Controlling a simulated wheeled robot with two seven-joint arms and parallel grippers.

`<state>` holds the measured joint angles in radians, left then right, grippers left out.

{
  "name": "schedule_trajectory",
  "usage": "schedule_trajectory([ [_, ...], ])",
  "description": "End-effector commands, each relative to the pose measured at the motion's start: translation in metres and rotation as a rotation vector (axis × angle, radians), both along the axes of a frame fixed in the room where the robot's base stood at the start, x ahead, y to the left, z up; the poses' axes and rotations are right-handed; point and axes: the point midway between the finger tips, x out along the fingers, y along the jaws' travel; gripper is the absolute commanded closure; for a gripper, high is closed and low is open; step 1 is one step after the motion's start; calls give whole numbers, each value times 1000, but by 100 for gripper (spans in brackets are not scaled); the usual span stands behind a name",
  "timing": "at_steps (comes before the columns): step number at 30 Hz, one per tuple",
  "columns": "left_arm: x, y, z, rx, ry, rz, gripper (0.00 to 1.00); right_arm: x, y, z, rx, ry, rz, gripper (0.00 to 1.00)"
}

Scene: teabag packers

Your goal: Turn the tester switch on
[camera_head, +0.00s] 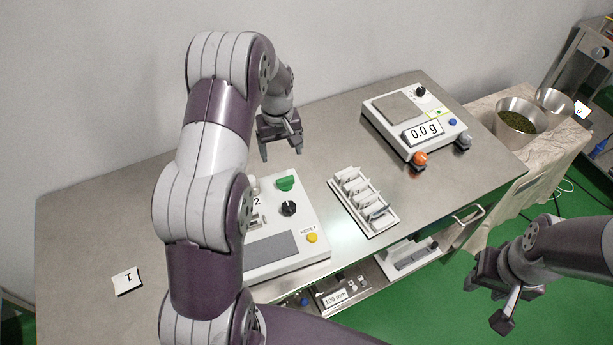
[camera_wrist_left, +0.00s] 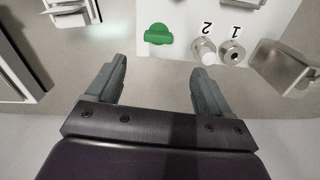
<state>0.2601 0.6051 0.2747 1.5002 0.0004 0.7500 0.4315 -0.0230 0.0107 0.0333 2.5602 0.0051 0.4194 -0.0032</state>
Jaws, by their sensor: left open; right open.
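The tester (camera_head: 292,258) is a white box on the table, partly hidden behind my left arm. It carries a green switch knob (camera_head: 285,183), a black knob (camera_head: 289,208) and a yellow RESET button (camera_head: 312,238). The green knob (camera_wrist_left: 158,36) shows close up in the left wrist view, beside two metal fittings labelled 1 and 2. My left gripper (camera_head: 281,158) is open and empty, just behind the green knob and apart from it. In the left wrist view its open fingers (camera_wrist_left: 158,72) point toward the green knob. My right gripper (camera_head: 488,305) is empty and open, off the table's front right.
A white rack (camera_head: 382,226) with several slots stands right of the tester. A scale (camera_head: 398,145) reading 0.0 g sits at the back right. A card marked 1 (camera_head: 127,281) lies at left. Metal bowls (camera_head: 517,121) stand on a side table.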

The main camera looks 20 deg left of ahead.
Motion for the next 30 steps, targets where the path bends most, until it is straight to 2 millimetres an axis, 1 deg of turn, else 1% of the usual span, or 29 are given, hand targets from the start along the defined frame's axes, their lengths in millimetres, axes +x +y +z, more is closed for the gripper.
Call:
schedule_trajectory([
  [1,6,2,7,2,-8,34,19,0,0,0,0,0,0,57],
  [2,5,1,8,0,-1,55,19,0,0,0,0,0,0,57],
  [5,1,0,4,-4,16,91,19,0,0,1,0,0,0,57],
  [7,1,0,-3,-4,16,94,19,0,0,3,0,0,0,57],
  [11,0,0,-27,-4,18,93,19,0,0,9,0,0,0,57],
  [15,1,-1,-61,-4,17,92,19,0,0,16,0,0,0,57],
  [18,1,-1,-82,-5,15,91,19,0,0,20,0,0,0,57],
  [21,1,-1,-99,-4,14,91,19,0,0,23,0,0,0,57],
  [25,1,-1,-113,-4,13,90,19,0,0,25,0,0,0,57],
  [30,2,0,-119,-4,11,90,19,0,0,25,0,0,0,57],
])
